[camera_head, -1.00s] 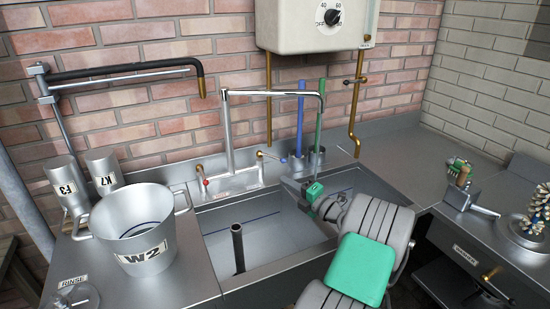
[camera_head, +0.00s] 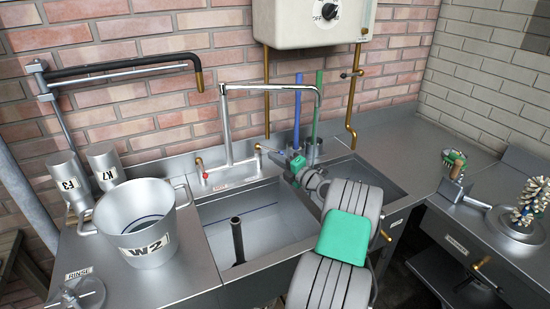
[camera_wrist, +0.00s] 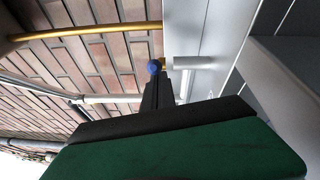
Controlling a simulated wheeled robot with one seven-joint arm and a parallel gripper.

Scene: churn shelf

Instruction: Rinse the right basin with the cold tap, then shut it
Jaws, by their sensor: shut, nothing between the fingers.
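The mixer tap (camera_head: 228,150) stands behind the basins. Its spout (camera_head: 270,87) swings right, with its end above the back of the right basin (camera_head: 372,178). No water shows. A red-marked handle (camera_head: 204,176) is at its left. The cold handle's brass stem (camera_head: 258,147) is at its right; in the wrist view its blue knob (camera_wrist: 153,66) sits just past my fingertips. My gripper (camera_head: 272,153) is shut and empty, pointing left at this handle. Whether it touches the knob I cannot tell. My arm hides part of the right basin.
The left basin (camera_head: 262,222) holds an upright dark pipe (camera_head: 237,240). A W2 bucket (camera_head: 138,225) stands on the left counter. Blue (camera_head: 297,112) and green (camera_head: 316,105) poles stand behind my wrist. A brass pipe (camera_head: 350,110) runs down the wall. The right-hand counter (camera_head: 415,150) is mostly clear.

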